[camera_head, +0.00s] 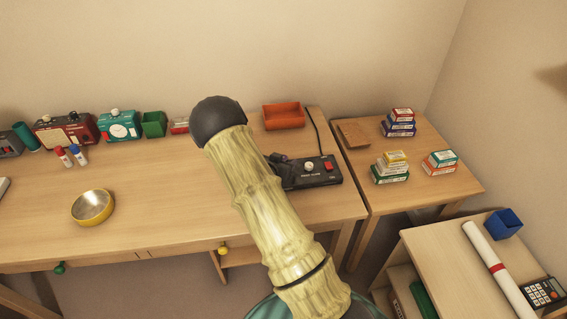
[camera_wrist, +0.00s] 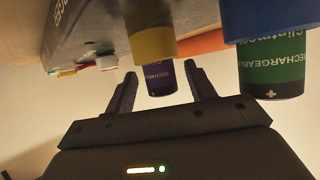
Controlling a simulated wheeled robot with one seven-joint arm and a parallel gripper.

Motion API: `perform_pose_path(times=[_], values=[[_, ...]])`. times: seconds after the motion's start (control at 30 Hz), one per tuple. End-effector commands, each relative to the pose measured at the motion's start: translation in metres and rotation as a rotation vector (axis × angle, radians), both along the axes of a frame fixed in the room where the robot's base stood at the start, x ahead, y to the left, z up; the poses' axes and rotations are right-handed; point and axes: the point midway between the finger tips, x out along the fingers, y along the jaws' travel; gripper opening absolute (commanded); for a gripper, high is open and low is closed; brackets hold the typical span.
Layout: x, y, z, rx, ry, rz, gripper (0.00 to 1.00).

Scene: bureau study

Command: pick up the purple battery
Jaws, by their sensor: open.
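The purple battery (camera_wrist: 160,80) shows in the wrist view as a short dark purple cylinder with white lettering. Its upper part in the picture sits inside or against a yellow ring-like part (camera_wrist: 154,43). My gripper (camera_wrist: 160,70) is open, with one finger on each side of the battery; a gap shows on both sides. In the head view, my arm covers most of this spot, by the left end of a black device (camera_head: 315,172) on the desk.
A green battery (camera_wrist: 272,70) with a blue part above it is right of my gripper in the wrist view. A grey panel (camera_wrist: 110,30) is at left. An orange tray (camera_head: 283,116) stands behind the device. A gold bowl (camera_head: 93,207) sits at left; bare desk lies between.

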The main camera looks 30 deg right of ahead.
Motion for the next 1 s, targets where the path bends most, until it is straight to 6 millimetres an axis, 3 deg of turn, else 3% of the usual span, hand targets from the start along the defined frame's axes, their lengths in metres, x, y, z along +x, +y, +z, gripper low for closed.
perform_pose_path(times=[0.2, 0.7, 0.97, 1.0], values=[[0.013, -0.015, -0.009, 0.0, -0.001, 0.001, 0.55], [0.013, -0.017, -0.009, 0.0, -0.001, -0.001, 0.55], [0.013, -0.017, -0.009, -0.001, -0.001, -0.002, 0.06], [0.013, -0.017, -0.009, -0.001, -0.001, -0.002, 0.04]])
